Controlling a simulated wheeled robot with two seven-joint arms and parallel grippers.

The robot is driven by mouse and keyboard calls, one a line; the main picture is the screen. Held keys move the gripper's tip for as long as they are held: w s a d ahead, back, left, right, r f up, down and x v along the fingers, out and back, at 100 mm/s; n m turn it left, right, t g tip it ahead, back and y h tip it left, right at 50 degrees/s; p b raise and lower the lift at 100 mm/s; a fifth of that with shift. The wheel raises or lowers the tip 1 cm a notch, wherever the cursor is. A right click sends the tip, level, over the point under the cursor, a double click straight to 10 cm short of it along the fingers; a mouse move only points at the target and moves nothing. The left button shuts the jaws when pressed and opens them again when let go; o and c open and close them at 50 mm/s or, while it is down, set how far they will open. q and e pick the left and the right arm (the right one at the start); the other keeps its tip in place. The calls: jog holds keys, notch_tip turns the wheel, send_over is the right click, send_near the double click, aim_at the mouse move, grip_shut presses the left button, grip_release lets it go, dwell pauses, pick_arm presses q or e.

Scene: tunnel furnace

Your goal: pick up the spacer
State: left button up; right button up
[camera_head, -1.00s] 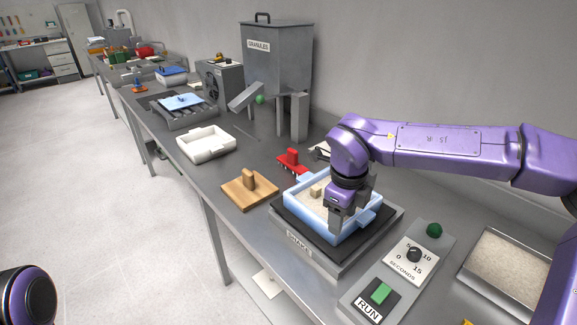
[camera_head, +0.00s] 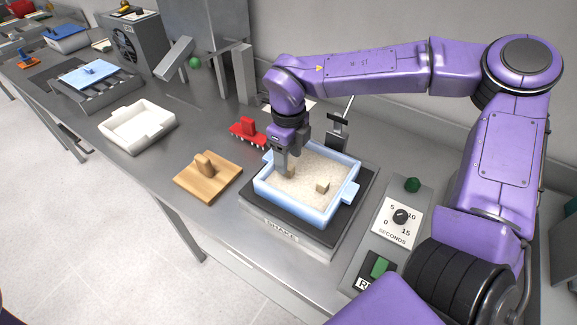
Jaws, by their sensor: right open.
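My right gripper (camera_head: 284,166) points down into the left part of a blue tray (camera_head: 340,208) of pale granules. It is open. A small beige block (camera_head: 291,173) is at its fingertips, partly hidden; I cannot tell whether they touch it. A second beige block (camera_head: 322,187) lies on the granules to the right. A red comb-like piece (camera_head: 248,131) with a grip and pale teeth lies on the table behind the tray's left side. A wooden board with an upright grip (camera_head: 207,176) lies to the left. Nothing is labelled as the spacer. My left gripper is out of view.
The blue tray stands on a dark shaker platform (camera_head: 283,222). A control panel with a seconds dial (camera_head: 400,216) and a green RUN button (camera_head: 380,267) is to its right. A white empty tray (camera_head: 138,127) is at left. A grey hopper chute (camera_head: 174,60) stands behind.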

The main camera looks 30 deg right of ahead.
aim_at(289, 166)
notch_tip(289, 166, down, 3)
jog(key=shift+w, duration=0.1)
jog(key=shift+d+f, duration=0.15)
jog(key=shift+f, duration=0.25)
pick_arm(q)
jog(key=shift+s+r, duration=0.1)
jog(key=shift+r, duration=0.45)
pick_arm(e)
grip_shut()
jog(key=shift+r, duration=0.15)
jog(key=shift+r, duration=0.3)
pick_arm(q)
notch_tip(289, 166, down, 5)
jog(key=b, duration=0.4)
jog(key=shift+b, duration=0.3)
pick_arm(e)
jog(key=s+a+r, duration=0.7)
jog(key=a+r, duration=0.5)
jog(key=shift+s, duration=0.2)
jog(key=shift+a+r, duration=0.1)
